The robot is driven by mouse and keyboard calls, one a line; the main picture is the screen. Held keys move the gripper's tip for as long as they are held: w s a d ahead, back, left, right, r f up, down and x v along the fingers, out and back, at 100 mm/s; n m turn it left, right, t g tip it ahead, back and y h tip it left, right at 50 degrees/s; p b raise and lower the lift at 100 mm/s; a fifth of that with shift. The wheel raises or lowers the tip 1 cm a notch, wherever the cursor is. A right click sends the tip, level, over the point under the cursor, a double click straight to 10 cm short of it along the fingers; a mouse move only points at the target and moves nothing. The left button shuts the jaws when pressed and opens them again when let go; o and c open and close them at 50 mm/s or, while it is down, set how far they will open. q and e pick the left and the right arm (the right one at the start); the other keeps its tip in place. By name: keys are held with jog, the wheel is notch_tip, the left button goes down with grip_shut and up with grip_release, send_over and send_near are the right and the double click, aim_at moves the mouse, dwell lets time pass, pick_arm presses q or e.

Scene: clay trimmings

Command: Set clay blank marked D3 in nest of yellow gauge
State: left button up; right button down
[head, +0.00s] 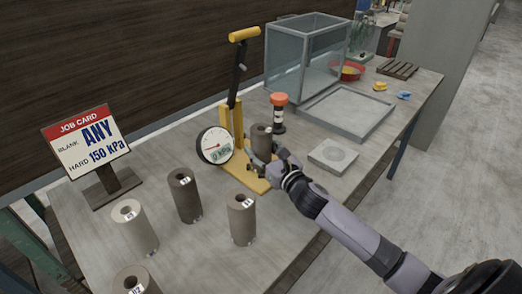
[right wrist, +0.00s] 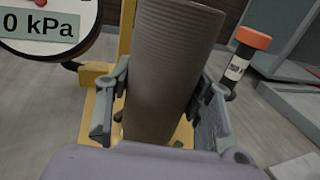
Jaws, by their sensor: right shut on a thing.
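My right gripper (head: 264,160) is shut on a grey-brown, ribbed clay blank (head: 262,137), held upright at the yellow gauge (head: 230,127). In the right wrist view the held blank (right wrist: 168,55) stands between both fingers, in front of the gauge's yellow post and over its base. No mark shows on its visible side. Its foot is hidden by my gripper, so I cannot tell whether it rests in the nest or hangs just above. The gauge's dial (head: 214,146) reads 0 kPa, and its lever is raised. My left gripper is not in view.
Several blanks stand in front: a pale one (head: 135,230), a dark one (head: 185,197), a brown one (head: 242,222) and one at the bottom edge (head: 128,281). An orange-capped bottle (head: 279,113) stands close behind the held blank. A grey slab (head: 333,155) lies right.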

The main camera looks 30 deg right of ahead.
jog(key=shift+r, duration=0.1)
jog(key=c, duration=0.8)
grip_release()
jog(key=shift+f, duration=0.25)
jog(key=shift+o, duration=0.2)
jog(key=shift+r, duration=0.15)
jog(key=shift+s, duration=0.15)
jog(key=s, duration=0.4)
jog(key=s+b, duration=0.1)
jog(key=s, duration=0.3)
jog(key=s+d, duration=0.1)
jog(key=s, duration=0.2)
jog(key=shift+s, duration=0.4)
